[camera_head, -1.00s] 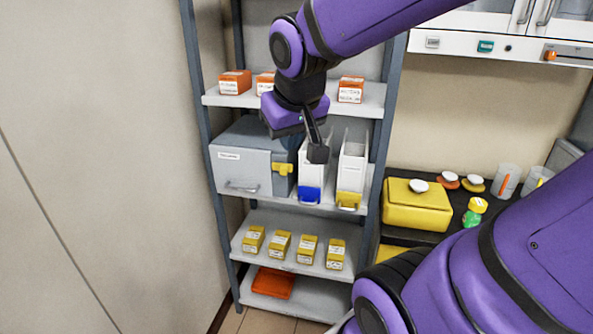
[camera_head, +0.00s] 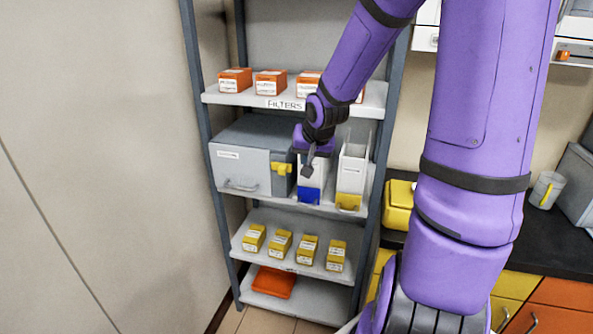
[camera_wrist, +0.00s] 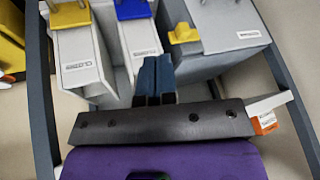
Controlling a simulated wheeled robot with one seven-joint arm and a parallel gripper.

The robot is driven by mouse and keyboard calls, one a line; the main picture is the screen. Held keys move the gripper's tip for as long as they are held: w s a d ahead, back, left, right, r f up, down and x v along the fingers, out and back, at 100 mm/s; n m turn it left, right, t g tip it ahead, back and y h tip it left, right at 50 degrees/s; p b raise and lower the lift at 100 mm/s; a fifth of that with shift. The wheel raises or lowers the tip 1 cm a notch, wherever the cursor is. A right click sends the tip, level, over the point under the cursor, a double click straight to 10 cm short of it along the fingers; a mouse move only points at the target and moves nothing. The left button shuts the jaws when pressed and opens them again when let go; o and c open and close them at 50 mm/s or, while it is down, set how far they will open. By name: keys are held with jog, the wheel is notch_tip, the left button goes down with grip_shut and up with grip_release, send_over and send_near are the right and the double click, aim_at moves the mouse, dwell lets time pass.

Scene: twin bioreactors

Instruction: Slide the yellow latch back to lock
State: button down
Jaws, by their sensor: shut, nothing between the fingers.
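The yellow latch (camera_head: 281,168) sits at the right end of the front of a grey box (camera_head: 240,176) on the middle shelf. In the wrist view the latch (camera_wrist: 184,34) shows on the grey box (camera_wrist: 225,38), above and right of my fingertips. My gripper (camera_head: 307,172) is shut and empty, with its fingers side by side. In the head view it is right of the latch, in front of the blue-handled white bin (camera_head: 311,186). In both views a gap shows between fingertips and latch; the exact depth is unclear.
A yellow-handled white bin (camera_head: 351,175) stands right of the blue-handled one. Orange boxes (camera_head: 270,83) are on the shelf above, yellow boxes (camera_head: 280,244) below. The rack's grey posts (camera_head: 203,150) flank the shelves. A counter (camera_head: 545,225) is at right.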

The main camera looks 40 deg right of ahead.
aim_at(291, 170)
jog(key=w+d+f+m+t+y, duration=0.1)
jog(key=d+f+m, duration=0.1)
jog(key=d, duration=0.3)
jog(key=shift+w+f+t, duration=0.3)
jog(key=shift+w, duration=0.1)
jog(key=shift+d, duration=0.1)
jog(key=shift+f, duration=0.1)
jog(key=shift+w+a+f, duration=0.4)
jog(key=shift+w+f, duration=0.9)
jog(key=shift+w, duration=0.2)
jog(key=shift+w+a+f, duration=0.35)
jog(key=shift+w+f, duration=0.95)
jog(key=shift+w, duration=0.25)
jog(key=shift+w+a+f, duration=0.4)
jog(key=shift+w+f, duration=0.9)
jog(key=shift+w, duration=0.2)
